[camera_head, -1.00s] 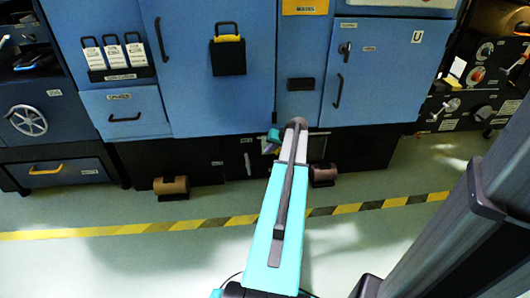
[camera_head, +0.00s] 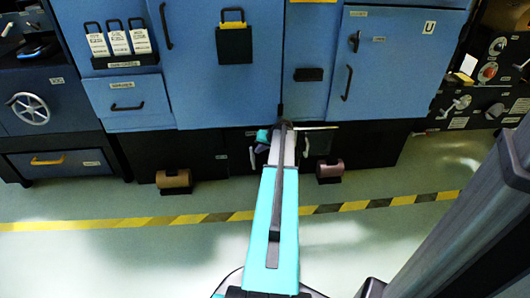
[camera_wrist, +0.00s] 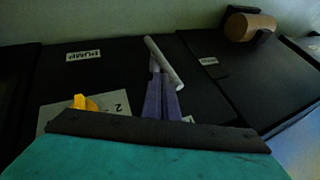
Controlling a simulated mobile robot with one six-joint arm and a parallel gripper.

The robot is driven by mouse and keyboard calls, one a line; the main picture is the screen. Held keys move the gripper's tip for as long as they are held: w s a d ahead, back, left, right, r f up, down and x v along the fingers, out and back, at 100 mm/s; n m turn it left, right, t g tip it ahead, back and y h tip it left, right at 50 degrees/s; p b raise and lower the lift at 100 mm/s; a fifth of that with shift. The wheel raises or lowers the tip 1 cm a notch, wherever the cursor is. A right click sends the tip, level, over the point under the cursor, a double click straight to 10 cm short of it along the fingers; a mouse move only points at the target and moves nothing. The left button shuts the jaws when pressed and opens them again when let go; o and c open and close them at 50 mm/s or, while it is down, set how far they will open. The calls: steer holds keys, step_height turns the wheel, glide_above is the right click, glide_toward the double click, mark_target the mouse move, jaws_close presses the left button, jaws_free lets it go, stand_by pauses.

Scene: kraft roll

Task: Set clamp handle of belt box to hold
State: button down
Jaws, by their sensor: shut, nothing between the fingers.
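In the wrist view my gripper (camera_wrist: 161,88) has its two purple-grey fingers close together, shut and empty. A pale round bar (camera_wrist: 164,62), possibly the clamp handle, lies slantwise at the fingertips. I cannot tell whether they touch it. A yellow knob or pointer (camera_wrist: 85,102) sits on a grey plate (camera_wrist: 62,112) marked with a 2, left of the fingers and partly hidden by my gripper body. In the head view the arm reaches to the low black boxes (camera_head: 215,150) under the blue cabinet, and its own links hide the fingertips. No label reading belt box is legible.
A PUMP label (camera_wrist: 83,55) is on the dark panel. A brown roll (camera_wrist: 250,26) lies at the upper right. In the head view, brown rolls stand low to the left (camera_head: 173,180) and right (camera_head: 330,169). The floor before the yellow-black stripe (camera_head: 110,223) is clear.

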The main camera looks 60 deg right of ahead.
steer(key=shift+w+a, duration=0.1)
steer(key=shift+w, duration=0.15)
steer(key=shift+s+r, duration=0.1)
steer(key=shift+s, duration=0.05)
stand_by(0.4)
steer(key=shift+p, duration=0.35)
